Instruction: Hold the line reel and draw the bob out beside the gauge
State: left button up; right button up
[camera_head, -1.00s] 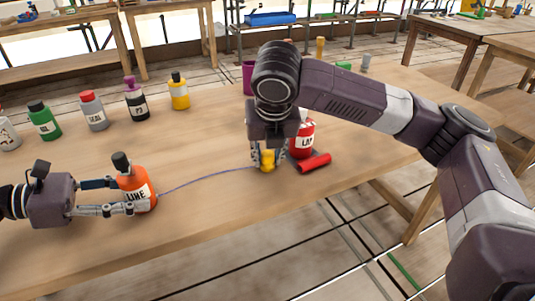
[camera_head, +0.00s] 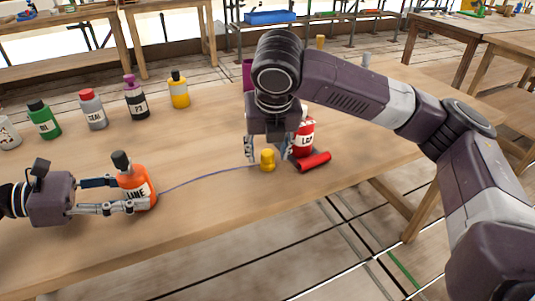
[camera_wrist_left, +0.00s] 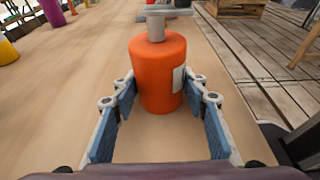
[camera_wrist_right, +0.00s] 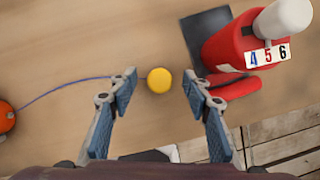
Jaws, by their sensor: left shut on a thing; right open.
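The orange line reel (camera_head: 137,187), labelled LINE, stands upright on the table at the left, between the fingers of my left gripper (camera_head: 108,196), which is shut on it. In the left wrist view the reel (camera_wrist_left: 157,75) sits between both finger pads (camera_wrist_left: 157,103). A thin blue line runs from it across the table to the yellow bob (camera_head: 267,160). My right gripper (camera_head: 268,150) is open around and above the bob. In the right wrist view the bob (camera_wrist_right: 159,80) lies between the spread fingertips (camera_wrist_right: 158,82), apart from both.
Several bottles, including a yellow one (camera_head: 179,92), line the table's far left. The table's front middle is clear.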

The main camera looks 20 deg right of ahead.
jog(key=v, duration=1)
jog(key=shift+s+r, duration=0.1)
pick_arm(q)
jog(key=o, duration=0.9)
jog(key=shift+o, duration=0.2)
jog(key=shift+a, duration=0.1)
